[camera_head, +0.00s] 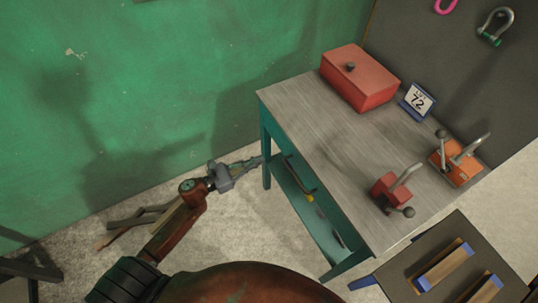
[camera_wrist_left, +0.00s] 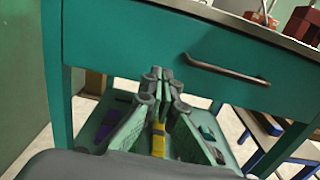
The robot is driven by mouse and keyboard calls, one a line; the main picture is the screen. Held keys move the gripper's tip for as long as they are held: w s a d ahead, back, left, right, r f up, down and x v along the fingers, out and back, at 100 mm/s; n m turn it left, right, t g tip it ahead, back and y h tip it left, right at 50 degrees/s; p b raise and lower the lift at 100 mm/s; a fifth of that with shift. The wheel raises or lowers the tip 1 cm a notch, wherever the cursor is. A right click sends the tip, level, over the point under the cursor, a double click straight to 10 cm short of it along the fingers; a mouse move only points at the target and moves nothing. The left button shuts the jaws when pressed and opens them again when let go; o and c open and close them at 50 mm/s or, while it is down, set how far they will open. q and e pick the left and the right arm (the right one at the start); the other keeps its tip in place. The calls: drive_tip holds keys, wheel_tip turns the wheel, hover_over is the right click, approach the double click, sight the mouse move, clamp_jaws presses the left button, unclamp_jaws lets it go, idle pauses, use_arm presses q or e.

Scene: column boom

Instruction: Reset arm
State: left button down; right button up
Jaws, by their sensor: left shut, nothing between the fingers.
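My left arm comes in from the lower left in the head view. Its gripper (camera_head: 250,163) is shut and empty, close to the left front leg of the teal table. In the left wrist view the closed fingers (camera_wrist_left: 165,82) point at the teal drawer front (camera_wrist_left: 130,45). The dark bar handle (camera_wrist_left: 226,70) lies to the right of the fingertips. The handle also shows in the head view (camera_head: 299,176). I cannot tell whether the fingertips touch the table. My right gripper is not in view.
The grey tabletop (camera_head: 300,115) holds a red box (camera_head: 360,78), a "72" sign (camera_head: 417,101) and two lever devices, one red (camera_head: 391,190) and one orange (camera_head: 457,165). A lower shelf (camera_wrist_left: 92,130) carries a yellow item (camera_wrist_left: 158,140). Floor (camera_head: 235,225) left of the table is open.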

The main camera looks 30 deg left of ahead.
use_arm(q)
drive_tip(key=v, duration=0.4)
drive_tip(key=shift+s, duration=0.15)
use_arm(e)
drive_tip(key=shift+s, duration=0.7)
